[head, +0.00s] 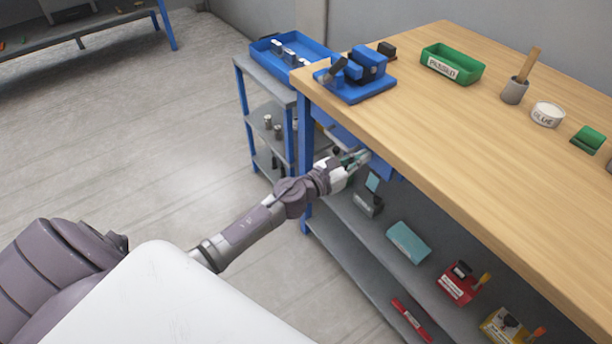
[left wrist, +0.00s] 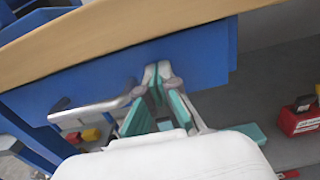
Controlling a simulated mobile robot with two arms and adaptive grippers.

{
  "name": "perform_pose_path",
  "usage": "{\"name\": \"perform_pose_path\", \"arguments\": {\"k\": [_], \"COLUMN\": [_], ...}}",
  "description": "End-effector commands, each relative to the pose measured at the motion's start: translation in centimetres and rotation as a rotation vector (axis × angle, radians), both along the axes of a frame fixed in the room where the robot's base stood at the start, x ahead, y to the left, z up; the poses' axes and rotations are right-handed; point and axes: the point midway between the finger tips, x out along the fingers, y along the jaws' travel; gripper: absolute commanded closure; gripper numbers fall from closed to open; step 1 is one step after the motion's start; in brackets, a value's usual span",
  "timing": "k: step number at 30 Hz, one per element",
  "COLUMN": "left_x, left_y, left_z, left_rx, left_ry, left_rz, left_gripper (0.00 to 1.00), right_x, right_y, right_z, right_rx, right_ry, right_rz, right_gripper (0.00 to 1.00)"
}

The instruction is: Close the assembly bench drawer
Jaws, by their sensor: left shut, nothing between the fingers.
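The assembly bench (head: 470,120) has a wooden top and blue legs. Its blue drawer (head: 388,170) shows just under the top's edge, partly hidden by my arm and the top. In the left wrist view the drawer front (left wrist: 205,58) spans the middle, with a silver bar handle (left wrist: 95,110) at left. I cannot tell exactly how far the drawer stands out. My left gripper (head: 358,158) is shut and empty. In the left wrist view its fingertips (left wrist: 157,76) are at the drawer front, right of the handle; contact is not certain. My right gripper is not in view.
A blue vise (head: 358,75), a green bin (head: 452,66) and a glue tub (head: 547,114) stand on the bench top. A lower shelf (head: 345,240) holds several boxes. A side rack with a blue tray (head: 270,52) stands beyond the bench. The floor at left is clear.

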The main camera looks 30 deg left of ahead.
Motion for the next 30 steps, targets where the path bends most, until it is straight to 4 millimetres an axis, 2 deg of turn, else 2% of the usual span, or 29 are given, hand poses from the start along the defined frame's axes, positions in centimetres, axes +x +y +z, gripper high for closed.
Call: {"name": "perform_pose_path", "arguments": {"k": [9, 15, 20, 26, 29, 30], "left_x": [-6.6, -9.6, -10.7, -10.8, -10.8, -11.0], "left_y": [2.6, 3.9, 4.4, 4.6, 5.4, 5.9], "left_z": [-0.5, -0.5, -0.5, -0.9, -3.4, -5.2], "left_rx": [0.002, 0.002, 0.003, -0.018, -0.145, -0.233], "left_ry": [0.01, 0.01, 0.008, 0.026, 0.121, 0.186], "left_rz": [0.0, 0.0, 0.0, 0.008, 0.051, 0.085], "left_gripper": [1.0, 1.0, 1.0, 1.0, 1.0, 1.0], "right_x": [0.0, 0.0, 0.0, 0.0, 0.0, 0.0], "right_y": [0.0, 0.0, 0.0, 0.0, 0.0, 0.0], "right_z": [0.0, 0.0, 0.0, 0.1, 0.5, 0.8], "right_rx": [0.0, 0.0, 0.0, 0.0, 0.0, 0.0], "right_ry": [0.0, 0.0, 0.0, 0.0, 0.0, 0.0], "right_rz": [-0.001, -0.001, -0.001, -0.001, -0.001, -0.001], "right_gripper": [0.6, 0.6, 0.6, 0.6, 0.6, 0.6]}}
